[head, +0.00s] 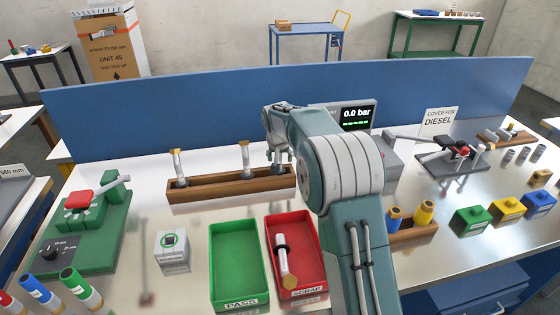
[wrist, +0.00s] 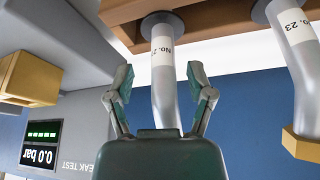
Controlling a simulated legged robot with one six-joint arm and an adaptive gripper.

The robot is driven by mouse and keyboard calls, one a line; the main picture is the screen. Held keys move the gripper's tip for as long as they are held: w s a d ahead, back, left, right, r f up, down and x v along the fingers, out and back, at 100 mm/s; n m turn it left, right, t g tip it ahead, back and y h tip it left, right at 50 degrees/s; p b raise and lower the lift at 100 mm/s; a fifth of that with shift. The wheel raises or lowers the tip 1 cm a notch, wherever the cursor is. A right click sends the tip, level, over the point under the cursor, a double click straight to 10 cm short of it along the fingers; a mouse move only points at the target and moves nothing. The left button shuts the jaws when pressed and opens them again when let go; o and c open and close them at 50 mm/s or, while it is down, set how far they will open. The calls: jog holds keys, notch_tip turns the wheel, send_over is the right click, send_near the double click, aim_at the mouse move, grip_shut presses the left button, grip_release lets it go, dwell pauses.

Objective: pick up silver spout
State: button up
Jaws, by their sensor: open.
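A wooden rack (head: 225,187) stands at the back of the bench with upright spouts in it. One silver spout (wrist: 163,85) with a white "No. 2…" label stands in the rack between my fingers in the wrist view. My gripper (head: 279,160) is open at the rack's right end; in the wrist view its fingers (wrist: 162,92) lie either side of that spout with gaps. The spout's far end is hidden behind my gripper. Another silver spout (wrist: 290,60), labelled "No. 23", has a brass-coloured end. The head view shows spouts at the rack's middle (head: 245,158) and left (head: 179,167).
A leak tester (head: 356,117) reading 0.0 bar stands right of my gripper. A green PASS tray (head: 238,295) is empty; a red SCRAP tray (head: 312,262) holds a spout. A blue panel (head: 150,115) closes the back. A green fixture (head: 98,235) stands left.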

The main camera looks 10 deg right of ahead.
jog(key=shift+w+a+f, duration=0.15)
jog(key=shift+a+f, duration=0.2)
jog(key=shift+a, duration=0.2)
jog(key=shift+d, duration=0.6)
grip_shut()
jog(key=shift+a, duration=0.15)
